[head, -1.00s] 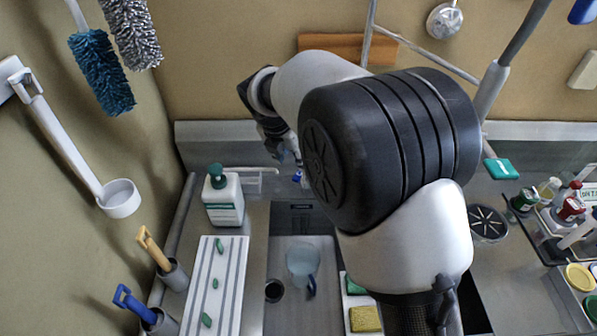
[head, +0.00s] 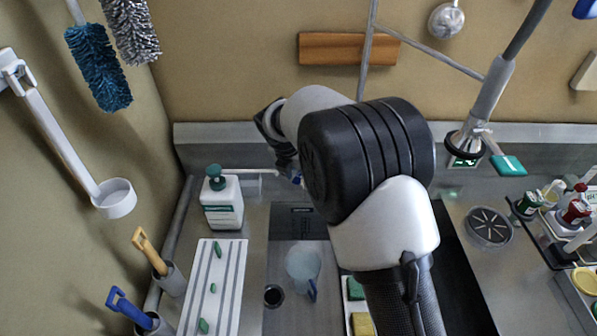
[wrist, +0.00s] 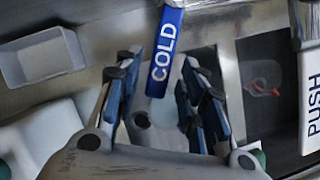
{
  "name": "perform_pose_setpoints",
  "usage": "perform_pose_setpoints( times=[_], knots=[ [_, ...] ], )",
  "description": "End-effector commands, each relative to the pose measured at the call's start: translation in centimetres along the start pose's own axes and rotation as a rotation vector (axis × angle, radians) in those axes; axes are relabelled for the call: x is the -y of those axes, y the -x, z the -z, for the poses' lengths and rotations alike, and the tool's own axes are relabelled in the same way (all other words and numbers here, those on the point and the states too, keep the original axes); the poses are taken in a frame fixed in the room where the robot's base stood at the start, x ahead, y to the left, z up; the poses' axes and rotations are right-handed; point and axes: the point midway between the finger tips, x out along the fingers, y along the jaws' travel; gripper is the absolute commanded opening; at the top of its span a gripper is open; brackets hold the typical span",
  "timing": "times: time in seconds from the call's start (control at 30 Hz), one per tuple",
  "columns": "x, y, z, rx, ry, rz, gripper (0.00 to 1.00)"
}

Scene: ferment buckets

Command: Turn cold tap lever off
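The cold tap lever (wrist: 165,50) is a blue bar with white COLD lettering, at the top middle of the wrist view. My gripper (wrist: 163,100) is open, with one dark blue-padded finger on each side of the lever's lower end. A gap shows between the lever and each finger. In the head view, my gripper (head: 291,172) is above the back of the sink, mostly behind my arm. A small bit of blue shows at its tip there.
A white soap bottle (head: 222,203) with a green pump stands left of the sink. A clear jug (head: 303,263) is in the sink. A sprayer hose (head: 490,95) hangs at the right. In the wrist view, a white PUSH part (wrist: 309,85) is at the right edge.

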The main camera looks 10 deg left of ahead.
Motion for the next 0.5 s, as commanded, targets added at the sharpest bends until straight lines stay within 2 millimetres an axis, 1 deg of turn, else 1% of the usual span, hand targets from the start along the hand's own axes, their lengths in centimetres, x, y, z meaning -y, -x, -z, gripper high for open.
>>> perform_pose_setpoints(
  times=[0.03, 0.07, 0.5],
  knots=[
    [0.0, 0.01, 0.0, 0.0, 0.0, 0.0, 0.31],
    [0.0, 0.01, 0.0, 0.0, 0.0, 0.0, 0.29],
    [0.0, 0.02, 0.01, 0.0, 0.0, 0.0, 0.0]
  ],
)
